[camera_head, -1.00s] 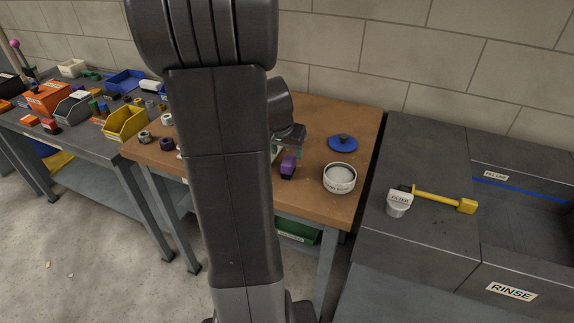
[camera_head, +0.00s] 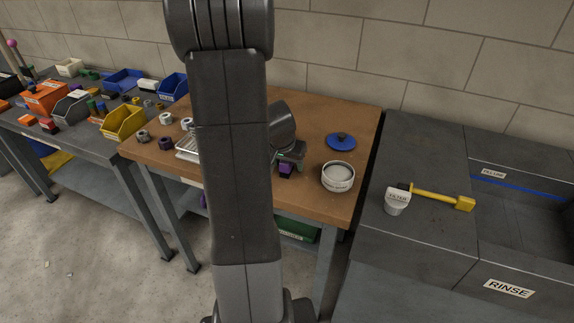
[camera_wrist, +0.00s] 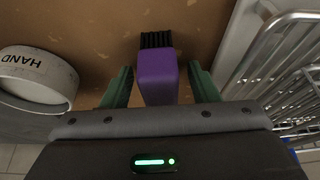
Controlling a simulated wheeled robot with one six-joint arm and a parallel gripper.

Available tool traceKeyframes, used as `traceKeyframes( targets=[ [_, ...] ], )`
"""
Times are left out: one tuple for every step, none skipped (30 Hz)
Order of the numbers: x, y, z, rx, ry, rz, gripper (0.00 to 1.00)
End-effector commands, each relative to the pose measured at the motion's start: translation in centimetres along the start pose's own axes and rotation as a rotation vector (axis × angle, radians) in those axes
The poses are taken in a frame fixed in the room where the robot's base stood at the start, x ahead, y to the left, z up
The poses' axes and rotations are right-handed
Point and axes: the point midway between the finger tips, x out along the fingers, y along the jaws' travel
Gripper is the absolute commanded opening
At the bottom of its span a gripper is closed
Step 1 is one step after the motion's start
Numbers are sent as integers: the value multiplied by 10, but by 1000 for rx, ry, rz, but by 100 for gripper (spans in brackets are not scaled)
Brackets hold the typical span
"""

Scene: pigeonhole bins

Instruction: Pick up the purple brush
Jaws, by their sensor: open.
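The purple brush (camera_wrist: 158,78) has a purple block handle and dark bristles. In the wrist view it lies on the brown tabletop, its bristles pointing away from my gripper. My gripper (camera_wrist: 160,88) is open, with one green finger on each side of the handle; I see no clear contact. In the head view only a small part of the purple brush (camera_head: 286,169) shows below my gripper (camera_head: 290,158), and my arm hides some of the table.
A round white tub (camera_head: 338,177) stands right of the brush, with a blue lid (camera_head: 341,142) behind it. A wire rack (camera_wrist: 285,70) is close by on the other side. A wall (camera_head: 440,60) rises behind the table (camera_head: 325,111).

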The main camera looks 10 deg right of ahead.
Motion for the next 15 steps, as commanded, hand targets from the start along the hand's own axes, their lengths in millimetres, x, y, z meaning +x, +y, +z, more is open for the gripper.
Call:
traceKeyframes(
  targets=[
    [0,0,0,0,0,0,51],
    [0,0,0,0,0,0,45],
    [0,0,0,0,0,0,37],
    [0,0,0,0,0,0,31],
    [0,0,0,0,0,0,25],
    [0,0,0,0,0,0,17],
    [0,0,0,0,0,0,11],
    [0,0,0,0,0,0,6],
    [0,0,0,0,0,0,6],
    [0,0,0,0,0,0,6],
    [0,0,0,0,0,0,6],
    [0,0,0,0,0,0,6],
    [0,0,0,0,0,0,6],
    [0,0,0,0,0,0,6],
    [-1,0,-1,0,1,0,6]
  ],
)
